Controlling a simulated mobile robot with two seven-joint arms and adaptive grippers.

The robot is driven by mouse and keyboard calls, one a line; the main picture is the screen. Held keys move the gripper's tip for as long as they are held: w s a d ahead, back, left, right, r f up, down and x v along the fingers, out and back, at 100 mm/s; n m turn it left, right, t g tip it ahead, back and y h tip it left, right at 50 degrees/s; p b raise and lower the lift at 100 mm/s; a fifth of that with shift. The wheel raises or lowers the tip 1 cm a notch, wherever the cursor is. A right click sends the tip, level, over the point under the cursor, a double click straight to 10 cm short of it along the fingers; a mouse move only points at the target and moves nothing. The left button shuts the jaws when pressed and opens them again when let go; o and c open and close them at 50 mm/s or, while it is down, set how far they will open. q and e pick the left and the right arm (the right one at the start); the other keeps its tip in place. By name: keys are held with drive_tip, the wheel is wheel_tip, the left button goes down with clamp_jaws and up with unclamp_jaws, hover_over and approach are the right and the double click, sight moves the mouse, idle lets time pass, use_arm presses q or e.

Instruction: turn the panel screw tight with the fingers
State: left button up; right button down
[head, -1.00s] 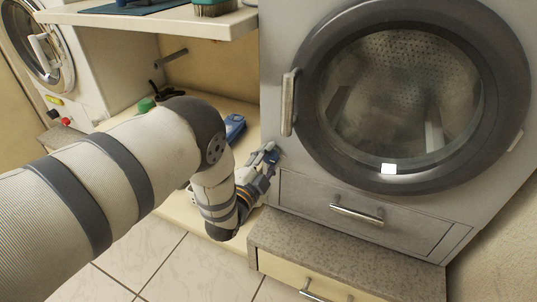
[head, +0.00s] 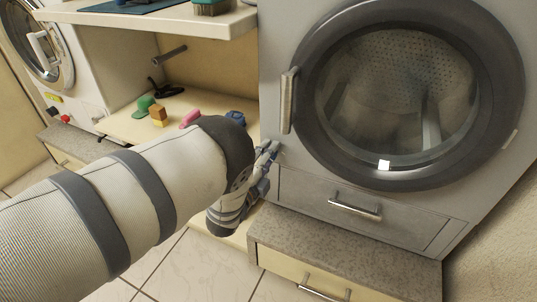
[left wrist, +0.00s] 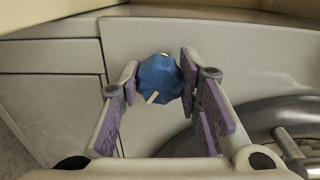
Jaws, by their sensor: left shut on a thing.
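The panel screw (left wrist: 160,77) has a blue faceted head with a pale mark on its lower part, and it sits at the front panel (left wrist: 220,50) of the machine. My left gripper (left wrist: 160,70) is shut on it, one purple-padded finger on each side. In the head view my left gripper (head: 266,163) is at the machine's left front edge, below the door handle. My wrist and fingers largely hide the screw there. My right gripper does not show.
The washer door (head: 400,90) and its handle (head: 288,101) are close above right. A drawer (head: 360,207) is to the right, above a speckled plinth (head: 340,258). The lower shelf behind my arm holds a green thing (head: 145,104), an orange block (head: 158,115) and a pink thing (head: 190,118).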

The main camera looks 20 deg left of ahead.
use_arm(q)
drive_tip(key=shift+a, duration=0.1)
drive_tip(key=o, duration=1.2)
drive_tip(key=shift+c, duration=0.2)
drive_tip(key=s, duration=1.2)
